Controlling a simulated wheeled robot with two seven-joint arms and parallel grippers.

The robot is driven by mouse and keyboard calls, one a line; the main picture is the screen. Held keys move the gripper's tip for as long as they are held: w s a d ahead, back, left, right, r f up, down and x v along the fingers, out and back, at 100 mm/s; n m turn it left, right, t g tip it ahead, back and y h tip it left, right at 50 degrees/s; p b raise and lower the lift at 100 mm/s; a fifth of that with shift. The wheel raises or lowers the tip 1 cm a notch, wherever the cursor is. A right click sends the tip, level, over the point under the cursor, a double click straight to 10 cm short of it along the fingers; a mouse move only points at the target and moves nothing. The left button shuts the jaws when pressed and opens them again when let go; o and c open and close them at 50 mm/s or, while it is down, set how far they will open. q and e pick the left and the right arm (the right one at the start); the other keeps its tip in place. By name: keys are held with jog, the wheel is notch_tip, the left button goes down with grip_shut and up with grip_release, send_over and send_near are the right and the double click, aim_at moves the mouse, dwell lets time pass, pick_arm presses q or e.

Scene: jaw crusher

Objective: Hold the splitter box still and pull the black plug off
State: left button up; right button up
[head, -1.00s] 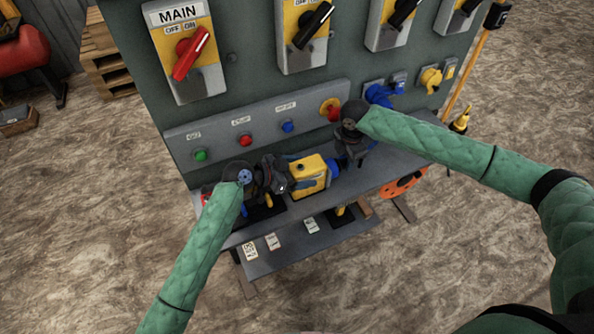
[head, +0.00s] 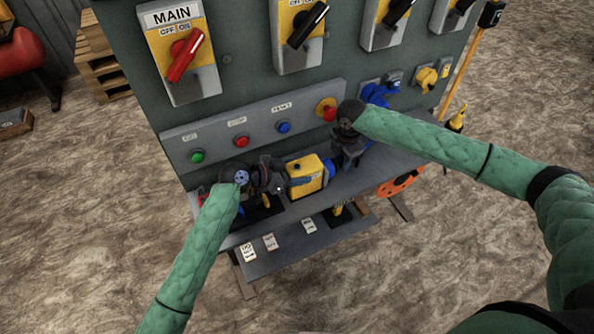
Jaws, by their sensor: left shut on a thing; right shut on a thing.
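The splitter box (head: 306,170) is a yellow box with blue parts, standing on the grey shelf in front of the panel. A blue socket (head: 329,169) shows at its right end. My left gripper (head: 282,181) is shut at the box's left side, on the box as far as I can see. My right gripper (head: 338,160) is shut at the blue right end. The black plug cannot be told apart from the dark gripper there; it seems to be between the fingers. Whether plug and socket still touch is hidden.
The green-grey panel stands close behind, with a red MAIN switch (head: 185,55), several black switches and a row of buttons. Blue and yellow connectors (head: 427,79) are at right. An orange reel (head: 402,183) is below the shelf (head: 372,175).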

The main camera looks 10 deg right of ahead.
jog(key=shift+w+d, duration=0.15)
jog(key=shift+d, duration=0.2)
dwell(0.7)
jog(key=shift+w+d, duration=0.2)
jog(key=shift+d, duration=0.4)
jog(key=shift+w+d, duration=0.2)
jog(key=shift+d, duration=0.35)
pick_arm(q)
jog(key=o, duration=1.5)
jog(key=v, duration=1.2)
